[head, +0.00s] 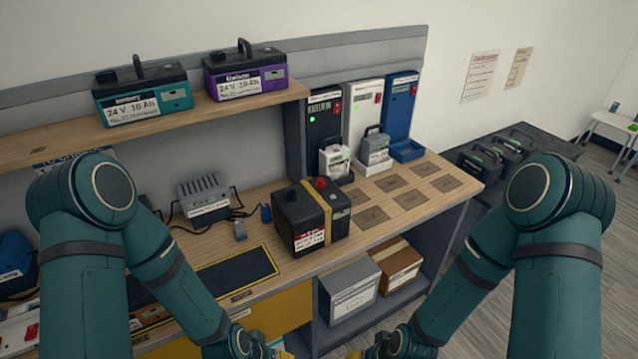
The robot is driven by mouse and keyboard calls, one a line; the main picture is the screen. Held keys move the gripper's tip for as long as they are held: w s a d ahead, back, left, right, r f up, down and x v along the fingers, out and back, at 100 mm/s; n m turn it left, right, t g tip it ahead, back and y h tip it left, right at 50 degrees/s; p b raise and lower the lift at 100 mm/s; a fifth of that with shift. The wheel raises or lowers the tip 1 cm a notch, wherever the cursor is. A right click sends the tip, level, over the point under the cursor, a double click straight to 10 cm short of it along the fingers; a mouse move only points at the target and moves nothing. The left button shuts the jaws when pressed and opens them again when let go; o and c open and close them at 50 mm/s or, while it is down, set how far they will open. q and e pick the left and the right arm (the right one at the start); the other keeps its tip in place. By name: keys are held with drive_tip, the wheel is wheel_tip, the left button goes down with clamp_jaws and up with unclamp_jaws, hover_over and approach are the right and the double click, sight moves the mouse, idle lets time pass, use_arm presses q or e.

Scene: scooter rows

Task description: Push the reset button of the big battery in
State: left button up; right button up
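A big black battery (295,228) with a yellow strap stands upright on the wooden bench. A red round knob or cap (320,183) sits on its top; I cannot tell whether this is the reset button. A red and white label is on its front. My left gripper (278,350) and my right gripper (362,354) are at the bottom edge of the head view, low in front of the bench and apart from the battery. Their fingers are mostly cut off by the frame, so their opening does not show.
A grey charger (204,196) with cables stands left of the battery. Black, white and blue docks (362,108) stand behind, with two small batteries in front. A shelf (200,113) with two batteries overhangs the bench's back left. Boxes (350,287) sit below.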

drive_tip(key=shift+o, duration=0.3)
clamp_jaws()
idle(1.2)
